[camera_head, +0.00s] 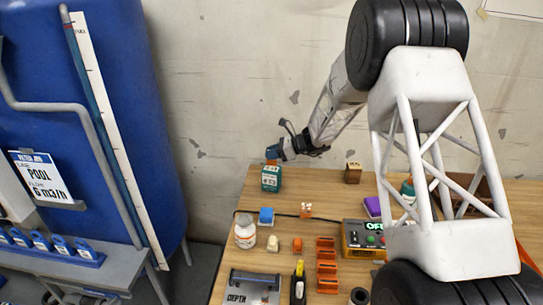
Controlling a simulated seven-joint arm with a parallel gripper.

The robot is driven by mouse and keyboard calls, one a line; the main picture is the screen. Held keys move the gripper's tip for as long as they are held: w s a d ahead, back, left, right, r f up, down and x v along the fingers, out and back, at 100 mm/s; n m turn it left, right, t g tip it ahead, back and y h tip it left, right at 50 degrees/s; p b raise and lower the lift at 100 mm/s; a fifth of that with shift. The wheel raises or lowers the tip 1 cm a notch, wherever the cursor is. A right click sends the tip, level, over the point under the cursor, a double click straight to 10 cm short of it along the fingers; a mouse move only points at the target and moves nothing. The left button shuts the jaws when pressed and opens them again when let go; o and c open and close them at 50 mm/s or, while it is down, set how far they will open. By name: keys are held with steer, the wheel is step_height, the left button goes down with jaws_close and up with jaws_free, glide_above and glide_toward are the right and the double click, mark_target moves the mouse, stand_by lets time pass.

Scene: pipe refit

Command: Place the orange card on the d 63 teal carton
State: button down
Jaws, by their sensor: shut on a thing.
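The teal carton (271,184) stands upright near the back left of the wooden table, with white lettering on its front. My gripper (274,154) is just above the carton's top and comes in from the right. It is shut on a small orange piece, which looks like the orange card (271,162). I cannot tell whether the card touches the carton.
A dark cable crosses the table. My arm hides the right side.

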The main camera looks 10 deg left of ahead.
steer(key=shift+f, duration=0.5)
steer(key=shift+f, duration=0.15)
steer(key=c, duration=1.1)
jaws_free()
steer(key=shift+o, duration=0.2)
steer(key=shift+r, duration=0.2)
steer(key=v, duration=1.2)
